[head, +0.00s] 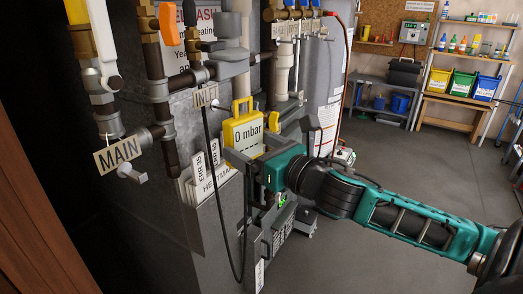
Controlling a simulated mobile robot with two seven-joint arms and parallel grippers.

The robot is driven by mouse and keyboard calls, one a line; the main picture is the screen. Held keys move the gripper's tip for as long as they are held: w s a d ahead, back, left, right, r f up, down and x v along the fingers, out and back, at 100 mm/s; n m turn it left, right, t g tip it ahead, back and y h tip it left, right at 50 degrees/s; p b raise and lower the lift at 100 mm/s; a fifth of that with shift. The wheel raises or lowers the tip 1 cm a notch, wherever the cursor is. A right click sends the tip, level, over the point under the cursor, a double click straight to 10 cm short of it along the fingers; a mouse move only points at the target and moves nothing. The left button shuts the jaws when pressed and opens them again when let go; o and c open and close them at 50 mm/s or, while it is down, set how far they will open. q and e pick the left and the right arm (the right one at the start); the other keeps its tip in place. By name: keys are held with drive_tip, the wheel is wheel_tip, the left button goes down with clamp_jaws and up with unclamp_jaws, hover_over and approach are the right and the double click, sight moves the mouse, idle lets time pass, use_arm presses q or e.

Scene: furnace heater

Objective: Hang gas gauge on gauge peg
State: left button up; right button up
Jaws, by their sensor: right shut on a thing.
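The gas gauge (244,134) is a yellow device with a handle loop on top and a display reading "0 mbar". It is upright beside the grey furnace casing, in the middle of the head view. My right gripper (243,161), grey with a teal body, comes from the right and is shut on the gauge's lower part. A thin black hose runs from near the INLET tag (205,96), hangs in a long loop and rises toward the gripper; its end is hidden. I cannot make out the gauge peg. My left gripper is out of view.
Pipes with valves and a MAIN tag (118,154) stand at the left. White booklets (207,178) sit in a holder on the casing. A grey tank (323,75) stands behind. Coloured bins (462,84) and shelves line the far wall; the floor (400,165) between is clear.

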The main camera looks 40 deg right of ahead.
sight(245, 148)
drive_tip(key=shift+w+a, duration=0.35)
drive_tip(key=shift+w, duration=0.4)
drive_tip(key=shift+w+a, duration=0.3)
drive_tip(key=shift+w, duration=0.4)
drive_tip(key=shift+w+a+f, duration=0.2)
drive_tip(key=shift+w+f, duration=0.4)
drive_tip(key=o, duration=0.6)
drive_tip(key=shift+f, duration=0.1)
drive_tip(key=shift+s+d+p, duration=0.1)
drive_tip(key=shift+s+d, duration=0.15)
drive_tip(key=shift+s, duration=1.9)
drive_tip(key=shift+s+d+p, duration=0.15)
drive_tip(key=shift+s+d, duration=0.15)
drive_tip(key=shift+s, duration=1.8)
drive_tip(key=shift+s+d+p, duration=0.1)
drive_tip(key=shift+s+d, duration=0.15)
drive_tip(key=shift+s, duration=1.9)
